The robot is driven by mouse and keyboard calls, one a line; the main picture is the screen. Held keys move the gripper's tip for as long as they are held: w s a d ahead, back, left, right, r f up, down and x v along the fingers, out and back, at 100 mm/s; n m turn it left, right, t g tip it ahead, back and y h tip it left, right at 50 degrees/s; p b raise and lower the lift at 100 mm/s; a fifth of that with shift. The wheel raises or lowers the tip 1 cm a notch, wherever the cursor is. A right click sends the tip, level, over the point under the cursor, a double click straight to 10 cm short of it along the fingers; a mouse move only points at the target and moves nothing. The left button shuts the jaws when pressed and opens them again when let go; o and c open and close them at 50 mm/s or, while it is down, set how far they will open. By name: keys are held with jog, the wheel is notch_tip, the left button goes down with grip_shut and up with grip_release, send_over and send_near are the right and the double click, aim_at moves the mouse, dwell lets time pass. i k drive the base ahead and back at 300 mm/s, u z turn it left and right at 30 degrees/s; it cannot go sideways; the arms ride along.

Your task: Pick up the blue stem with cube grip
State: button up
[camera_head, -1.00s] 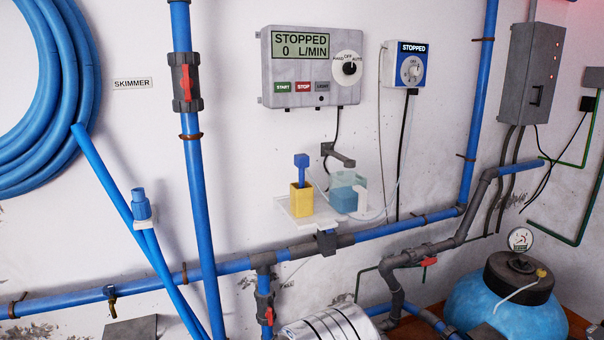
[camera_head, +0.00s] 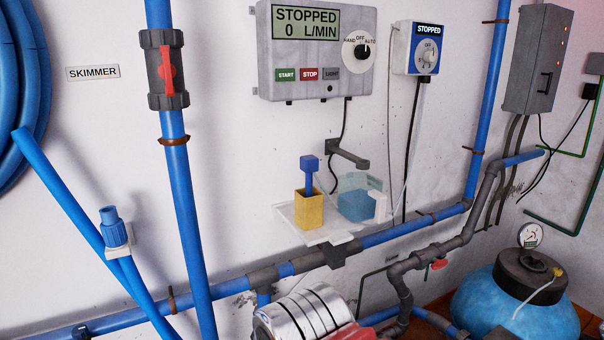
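The blue stem with cube grip (camera_head: 309,168) stands upright near the middle of the view. Its cube is at the top, and its lower end is hidden inside a yellow square holder (camera_head: 309,210). The holder stands on a small white shelf (camera_head: 287,213) fixed above the blue pipe along the wall.
A clear container with blue contents (camera_head: 357,203) stands just right of the holder. A dark bracket (camera_head: 347,154) juts from the wall above. The control box (camera_head: 318,50), a vertical blue pipe (camera_head: 184,215) and a banded metal cylinder (camera_head: 305,315) surround the shelf.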

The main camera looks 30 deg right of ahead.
aim_at(308, 164)
jog(key=u, duration=0.05)
jog(key=i, duration=0.9)
jog(key=z, duration=0.05)
